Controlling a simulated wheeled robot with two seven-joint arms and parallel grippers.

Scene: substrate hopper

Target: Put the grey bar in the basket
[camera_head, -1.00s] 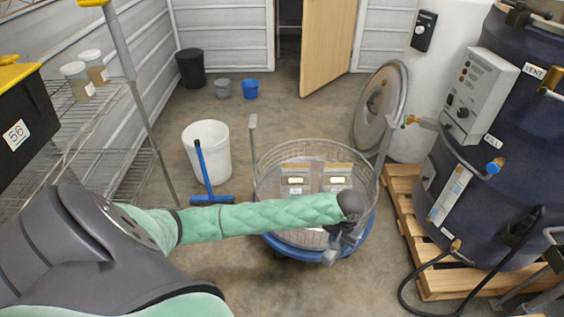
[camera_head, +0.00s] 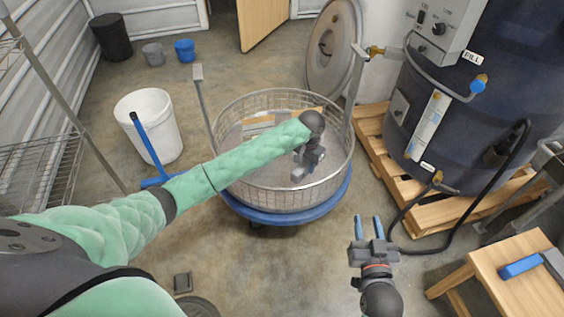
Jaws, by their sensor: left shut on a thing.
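The wire basket (camera_head: 240,178) is a round mesh basket on a blue wheeled base, near the middle of the view. My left arm reaches across its rim, and my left gripper (camera_head: 300,174) hangs over the basket's inside. It is shut on a small light grey piece that looks like the grey bar (camera_head: 297,176), mostly hidden by the gripper. Whether that piece touches anything below is unclear. My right gripper (camera_head: 368,228) is open and empty, its two blue fingers apart, in front of the basket to the right.
Light brown packs (camera_head: 257,123) lie in the basket, partly hidden by my arm. A wooden stool (camera_head: 505,285) at the lower right bears a blue piece (camera_head: 521,266) and a grey piece. A dark blue tank (camera_head: 455,120) stands on a pallet at right. A white bucket (camera_head: 150,125) stands left.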

